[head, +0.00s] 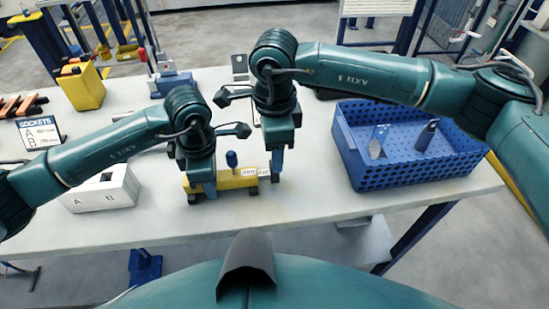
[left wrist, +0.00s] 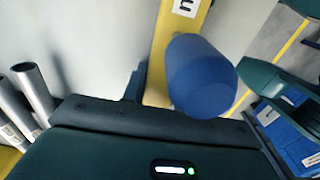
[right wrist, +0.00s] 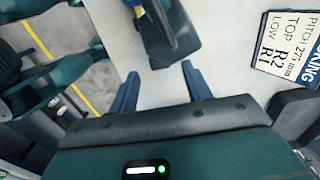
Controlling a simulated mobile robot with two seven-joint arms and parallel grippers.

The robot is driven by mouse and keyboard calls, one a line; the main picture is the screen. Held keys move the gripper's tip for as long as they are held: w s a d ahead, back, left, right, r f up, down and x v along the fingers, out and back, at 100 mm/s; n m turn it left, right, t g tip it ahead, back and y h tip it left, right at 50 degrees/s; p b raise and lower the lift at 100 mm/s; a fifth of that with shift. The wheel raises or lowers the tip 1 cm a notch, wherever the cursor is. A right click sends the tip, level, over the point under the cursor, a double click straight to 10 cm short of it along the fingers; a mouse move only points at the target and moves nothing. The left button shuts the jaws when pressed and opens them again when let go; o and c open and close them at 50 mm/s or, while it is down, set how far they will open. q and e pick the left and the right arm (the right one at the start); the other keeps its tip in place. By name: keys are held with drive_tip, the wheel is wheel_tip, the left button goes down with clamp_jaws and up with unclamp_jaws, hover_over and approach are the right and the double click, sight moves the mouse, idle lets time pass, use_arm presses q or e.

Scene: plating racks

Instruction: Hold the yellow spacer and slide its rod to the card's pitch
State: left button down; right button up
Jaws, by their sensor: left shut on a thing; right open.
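The yellow spacer (head: 228,180) lies across the front of the table, with a blue knob (head: 231,159) standing up from it and a white label near its right end. The spacer (left wrist: 165,60) and the blue knob (left wrist: 200,75) also fill the middle of the left wrist view. My left gripper (head: 203,188) is shut on the spacer left of the knob. My right gripper (head: 277,172) is open and empty, pointing down by the spacer's right end. A card (right wrist: 290,42) in the right wrist view reads pitch 275 mm, top R2, low R1; its edge is cut off.
A white block (head: 105,188) marked A and B stands left of the spacer, with a sockets card (head: 40,131) behind it. A blue perforated crate (head: 350,160) with a few items stands at the right. A yellow canister (head: 82,88) stands at the back left.

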sight(268, 172)
drive_tip(key=shift+f, duration=1.9)
drive_tip(key=shift+c, duration=0.4)
clamp_jaws()
